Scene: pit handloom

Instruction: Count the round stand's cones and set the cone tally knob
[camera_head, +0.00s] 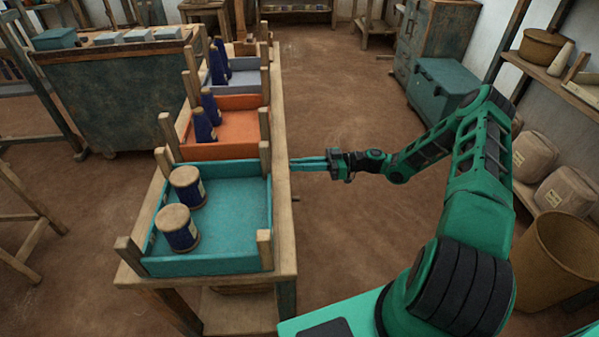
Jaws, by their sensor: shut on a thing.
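My gripper (293,163) reaches left to the right-hand side of the long wooden bench (283,130). Its two green fingers are close together, shut on a small part at the bench's side that they mostly hide. I cannot make out whether this part is the tally knob. A small dark peg (296,199) sticks out of the bench side just below. Blue cones (203,126) stand in the orange tray (234,103), and more blue cones (218,64) stand in the grey tray behind. I cannot pick out a round stand.
A teal tray (235,200) at the bench's near end holds two blue spools with tan tops (178,228). A teal chest (440,90) stands back right. Shelves with sacks (565,190) and a brown bin (560,262) line the right. The floor right of the bench is clear.

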